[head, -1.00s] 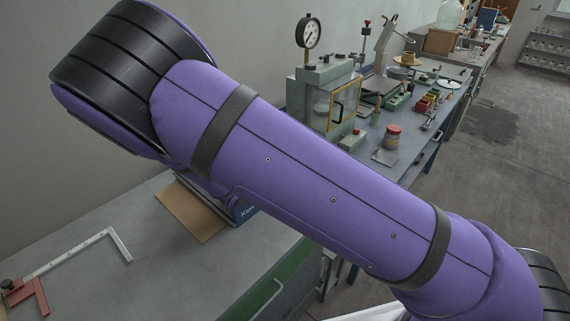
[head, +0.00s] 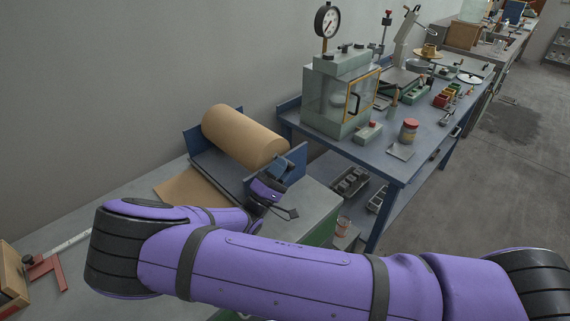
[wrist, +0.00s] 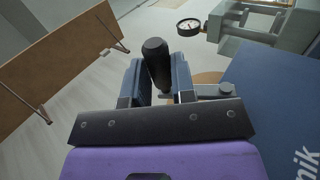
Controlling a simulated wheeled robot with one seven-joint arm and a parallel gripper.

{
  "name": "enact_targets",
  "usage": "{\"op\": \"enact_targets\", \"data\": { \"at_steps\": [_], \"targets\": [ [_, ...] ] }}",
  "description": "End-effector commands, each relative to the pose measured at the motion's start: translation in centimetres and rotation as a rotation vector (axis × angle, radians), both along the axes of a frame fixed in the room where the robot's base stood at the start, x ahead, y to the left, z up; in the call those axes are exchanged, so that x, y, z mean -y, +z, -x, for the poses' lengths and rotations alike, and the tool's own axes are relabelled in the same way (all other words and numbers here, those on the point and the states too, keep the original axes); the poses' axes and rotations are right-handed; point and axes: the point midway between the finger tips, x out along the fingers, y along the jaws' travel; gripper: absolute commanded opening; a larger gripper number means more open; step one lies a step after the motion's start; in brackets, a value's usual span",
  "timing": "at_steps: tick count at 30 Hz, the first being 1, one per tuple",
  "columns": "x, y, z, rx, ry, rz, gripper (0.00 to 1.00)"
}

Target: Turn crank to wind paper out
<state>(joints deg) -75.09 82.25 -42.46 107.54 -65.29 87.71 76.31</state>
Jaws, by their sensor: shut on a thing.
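A brown paper roll (head: 245,136) lies in a dispenser with blue end plates (head: 295,166) on the grey bench, and a flat sheet of paper (head: 192,194) extends in front of it. My gripper (head: 284,165) is at the right end of the dispenser, beside the near end plate. In the wrist view my gripper (wrist: 158,84) is shut on the black crank knob (wrist: 155,58), which stands between the two blue fingers. A grey crank arm (wrist: 208,92) shows at the fingers' right. The blue end plate (wrist: 275,95) is close on the right.
The floor (head: 490,180) at right is clear.

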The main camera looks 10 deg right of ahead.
Motion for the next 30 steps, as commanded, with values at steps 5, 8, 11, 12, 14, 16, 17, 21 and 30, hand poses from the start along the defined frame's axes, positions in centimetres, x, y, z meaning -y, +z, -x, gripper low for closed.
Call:
{"op": "enact_targets", "data": {
  "at_steps": [5, 8, 11, 12, 14, 16, 17, 21, 30],
  "targets": [
    [-0.17, -0.45, 0.22, 0.042, -0.001, 0.059, 0.0],
    [-0.26, -0.54, 0.28, 0.056, -0.002, 0.078, 0.0],
    [-0.3, -0.6, 0.33, 0.065, -0.002, 0.089, 0.0],
    [-0.31, -0.61, 0.34, 0.066, -0.002, 0.091, 0.0],
    [-0.31, -0.61, 0.35, 0.069, -0.002, 0.095, 0.0],
    [-0.32, -0.62, 0.35, 0.069, -0.002, 0.096, 0.0],
    [-0.32, -0.62, 0.35, 0.069, -0.002, 0.096, 0.0],
    [-0.32, -0.62, 0.36, 0.069, -0.002, 0.096, 0.0],
    [-0.35, -0.6, 0.33, 0.069, -0.002, 0.095, 0.49]
  ]
}}
